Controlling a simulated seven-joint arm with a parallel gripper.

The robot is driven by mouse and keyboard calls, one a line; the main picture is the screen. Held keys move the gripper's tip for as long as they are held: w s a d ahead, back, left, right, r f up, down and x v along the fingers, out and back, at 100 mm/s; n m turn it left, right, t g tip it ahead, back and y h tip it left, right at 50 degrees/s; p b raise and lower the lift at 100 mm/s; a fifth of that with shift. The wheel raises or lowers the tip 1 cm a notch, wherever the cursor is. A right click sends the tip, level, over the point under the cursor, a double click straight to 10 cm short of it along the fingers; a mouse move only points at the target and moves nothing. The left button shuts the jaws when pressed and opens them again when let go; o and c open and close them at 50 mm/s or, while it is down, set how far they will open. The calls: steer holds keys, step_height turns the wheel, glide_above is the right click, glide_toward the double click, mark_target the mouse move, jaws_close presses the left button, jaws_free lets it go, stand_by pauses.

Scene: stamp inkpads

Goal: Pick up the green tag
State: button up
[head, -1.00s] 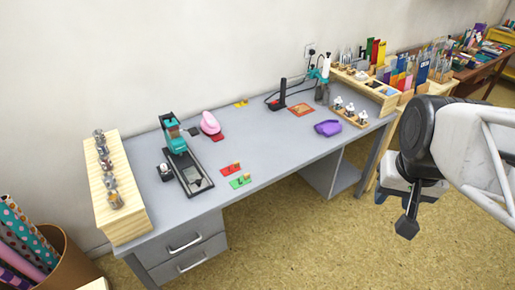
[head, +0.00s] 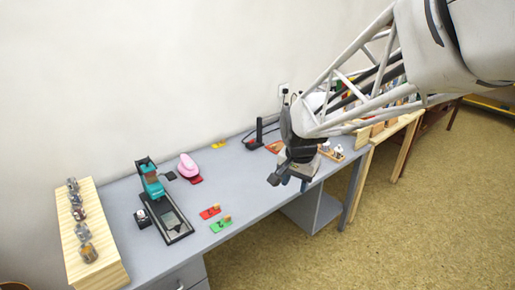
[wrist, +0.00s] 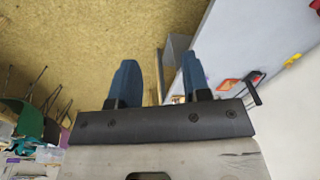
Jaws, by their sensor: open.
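The green tag (head: 220,225) lies flat on the grey desk (head: 262,190) near its front edge, with a small wooden piece at its right end. A similar red tag (head: 209,213) lies just behind it. My gripper (head: 294,182) is open and empty, to the right of the green tag over the desk's front right part. In the wrist view its two blue fingers (wrist: 158,78) are apart with nothing between them. I cannot make out the green tag in the wrist view.
A teal stamping press (head: 152,180) on a black base, a pink stamp (head: 187,165) and a wooden rack (head: 88,230) with several metal cylinders stand to the left. Yellow tags (head: 219,143) lie at the back. The desk between the tags and my gripper is clear.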

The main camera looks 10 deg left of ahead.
steer(key=w+a+f+m, duration=0.2)
steer(key=w+a+f, duration=0.75)
steer(key=a, duration=0.35)
steer(key=m+g, duration=0.1)
steer(key=m, duration=0.1)
glide_above(225, 217)
step_height(225, 217, down, 12)
steer(key=shift+f, duration=0.15)
steer(key=shift+d, duration=0.1)
steer(key=shift+f, duration=1.3)
steer(key=shift+f, duration=2.6)
jaws_close()
